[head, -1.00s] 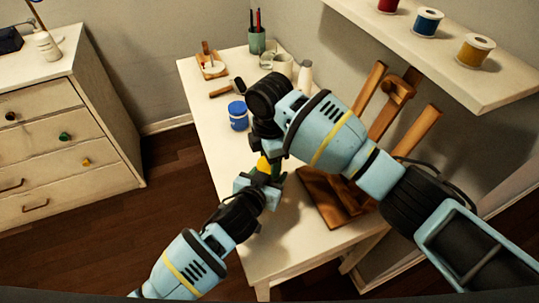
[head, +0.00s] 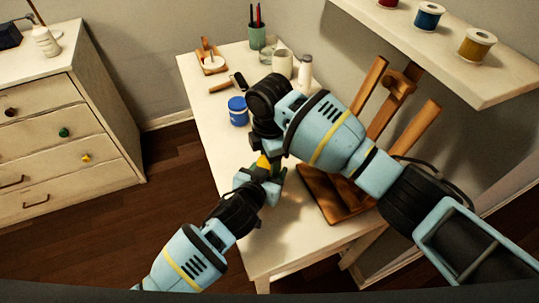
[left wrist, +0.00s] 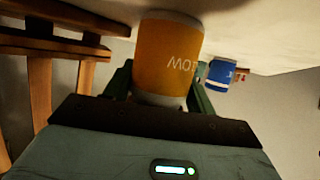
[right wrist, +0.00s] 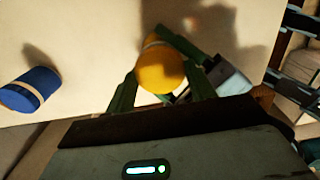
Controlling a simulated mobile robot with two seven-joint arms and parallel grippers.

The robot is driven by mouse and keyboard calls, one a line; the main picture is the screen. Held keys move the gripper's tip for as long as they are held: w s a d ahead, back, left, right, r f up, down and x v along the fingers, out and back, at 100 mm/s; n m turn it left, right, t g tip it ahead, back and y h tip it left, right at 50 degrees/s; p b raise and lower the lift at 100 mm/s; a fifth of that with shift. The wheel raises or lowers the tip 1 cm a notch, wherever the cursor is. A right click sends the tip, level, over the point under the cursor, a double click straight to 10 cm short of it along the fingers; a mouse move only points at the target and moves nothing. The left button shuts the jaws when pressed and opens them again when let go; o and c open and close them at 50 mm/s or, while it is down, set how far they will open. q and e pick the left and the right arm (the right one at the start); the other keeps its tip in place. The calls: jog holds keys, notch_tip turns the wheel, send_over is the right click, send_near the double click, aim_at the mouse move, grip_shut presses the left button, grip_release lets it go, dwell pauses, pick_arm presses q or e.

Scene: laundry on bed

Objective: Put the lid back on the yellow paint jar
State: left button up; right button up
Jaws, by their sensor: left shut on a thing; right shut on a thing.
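The yellow paint jar (head: 263,162) stands upright on the white table, mostly hidden by my grippers in the head view. My left gripper (head: 267,180) is shut on the jar's side. In the left wrist view, which is upside down, the orange-yellow jar (left wrist: 168,52) with its lettering sits between the left fingers. My right gripper (right wrist: 161,85) comes from above and is shut on the round yellow lid (right wrist: 160,72). The lid is at the jar's top, in line with it. I cannot tell whether it is fully seated.
A blue jar (head: 238,111) stands behind, to the left. A dark-headed tool (head: 228,84), a wooden tray (head: 211,60), cups and a pen holder (head: 257,36) lie farther back. A wooden easel (head: 345,195) stands right, under a shelf (head: 430,45) with spools.

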jog(key=shift+f, duration=0.45)
jog(key=shift+s+d+f, duration=0.1)
jog(key=shift+f, duration=0.2)
jog(key=shift+d+f, duration=0.1)
jog(key=shift+f, duration=0.05)
dwell(0.3)
jog(key=shift+s+r, duration=0.2)
jog(key=shift+r, duration=0.2)
jog(key=shift+r, duration=0.2)
jog(key=shift+r, duration=0.15)
dwell(0.6)
